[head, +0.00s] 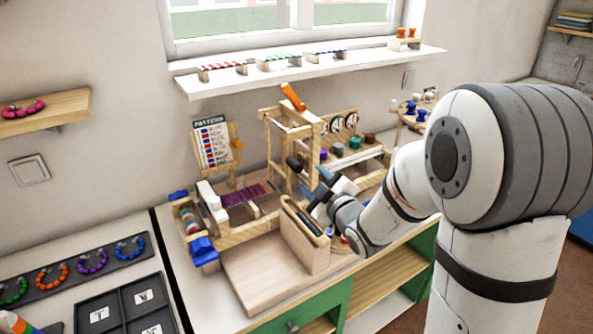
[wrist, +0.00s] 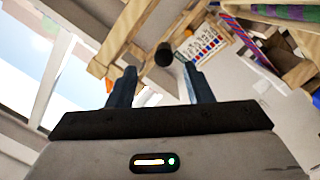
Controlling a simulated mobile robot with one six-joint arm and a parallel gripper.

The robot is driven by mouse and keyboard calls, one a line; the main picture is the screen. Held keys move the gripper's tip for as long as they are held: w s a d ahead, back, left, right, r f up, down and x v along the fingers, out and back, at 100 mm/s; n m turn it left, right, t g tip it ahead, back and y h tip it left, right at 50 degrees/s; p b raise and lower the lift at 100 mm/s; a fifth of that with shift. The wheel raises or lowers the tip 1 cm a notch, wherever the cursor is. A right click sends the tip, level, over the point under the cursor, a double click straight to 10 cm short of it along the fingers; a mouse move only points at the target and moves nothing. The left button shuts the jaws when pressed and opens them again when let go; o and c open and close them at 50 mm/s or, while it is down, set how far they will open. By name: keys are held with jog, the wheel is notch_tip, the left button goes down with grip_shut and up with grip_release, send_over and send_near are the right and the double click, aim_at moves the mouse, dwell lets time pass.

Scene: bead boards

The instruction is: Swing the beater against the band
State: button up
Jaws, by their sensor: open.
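The beater looks like an upright wooden frame (head: 276,150) on the loom, with a black round handle (head: 293,163) sticking out towards my gripper (head: 314,182). In the wrist view, the black handle end (wrist: 164,54) lies just beyond and between the fingertips of my gripper (wrist: 159,70). My gripper is open, with blue-grey fingers apart and nothing held. I cannot tell whether either finger touches the handle. The red and blue striped band (head: 247,195) lies along the loom, left of the beater. Part of it shows at the upper right in the wrist view (wrist: 246,44).
A pattern card (head: 211,144) stands behind the loom. A wooden box (head: 306,243) stands just below my gripper, close to the arm. Spools (head: 354,143) sit on a rack to the right. A bare wooden board (head: 262,274) lies in front.

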aim_at(298, 170)
jog(key=shift+w+a+f+n+y, duration=0.1)
jog(key=shift+w+a+n+y, duration=0.1)
jog(key=shift+a+n+y, duration=0.25)
jog(key=p+x, duration=0.2)
jog(key=x, duration=0.5)
jog(key=shift+w+a, duration=0.1)
jog(key=shift+a, duration=0.05)
grip_shut()
